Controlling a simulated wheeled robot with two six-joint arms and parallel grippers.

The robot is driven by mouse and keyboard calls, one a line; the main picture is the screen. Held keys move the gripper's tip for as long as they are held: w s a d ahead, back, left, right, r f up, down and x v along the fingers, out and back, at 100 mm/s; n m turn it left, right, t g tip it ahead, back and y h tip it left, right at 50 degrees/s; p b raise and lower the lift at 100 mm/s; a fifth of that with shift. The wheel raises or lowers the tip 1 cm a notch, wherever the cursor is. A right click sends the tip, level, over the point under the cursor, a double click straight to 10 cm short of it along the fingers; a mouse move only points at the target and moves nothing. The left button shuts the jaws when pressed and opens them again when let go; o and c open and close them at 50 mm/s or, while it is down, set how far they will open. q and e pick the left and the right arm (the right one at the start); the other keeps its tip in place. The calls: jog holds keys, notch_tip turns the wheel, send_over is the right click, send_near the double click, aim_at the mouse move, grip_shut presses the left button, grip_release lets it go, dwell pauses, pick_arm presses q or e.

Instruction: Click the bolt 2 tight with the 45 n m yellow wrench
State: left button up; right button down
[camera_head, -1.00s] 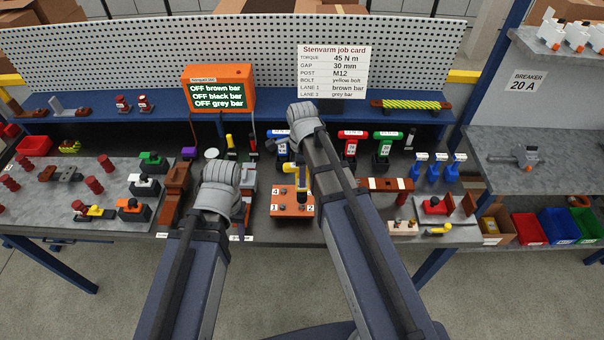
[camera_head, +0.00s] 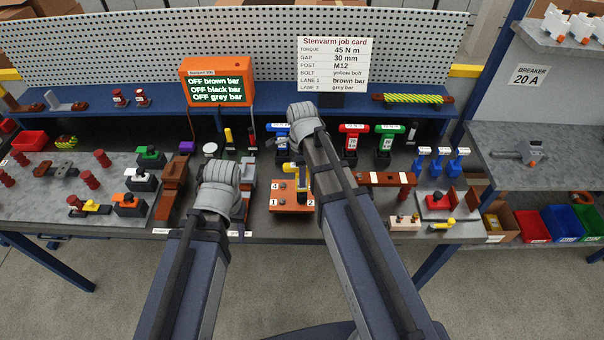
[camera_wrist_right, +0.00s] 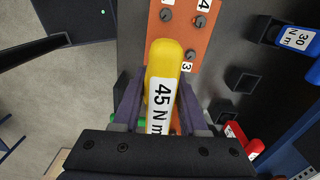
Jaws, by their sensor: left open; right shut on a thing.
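The yellow wrench marked 45 N m (camera_wrist_right: 163,85) is between the fingers of my right gripper (camera_wrist_right: 158,100), which is shut on its handle. In the head view the wrench (camera_head: 303,182) stands over the right side of the orange bolt block (camera_head: 290,209). The block also shows in the right wrist view (camera_wrist_right: 205,40), with several dark bolts and the numbers 4 and 3 readable. The wrench's lower end and the bolt under it are hidden by the handle. The number 2 shows at the block's front right corner. My left gripper (camera_head: 222,205) is empty near brown bars; its fingertips are mostly hidden.
Blue, red (camera_head: 352,138) and green (camera_head: 387,140) wrenches stand behind the block. The job card (camera_head: 334,66) reads 45 N m, yellow bolt. An orange tester (camera_head: 217,82) shows OFF for three bars. A brown bar (camera_head: 388,179) lies right of the block.

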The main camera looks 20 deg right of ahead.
jog(key=shift+f+b, duration=0.8)
dwell(0.9)
dwell(0.4)
jog(key=shift+m, duration=1.9)
jog(key=shift+m, duration=1.8)
jog(key=shift+m, duration=0.3)
jog(key=n, duration=0.8)
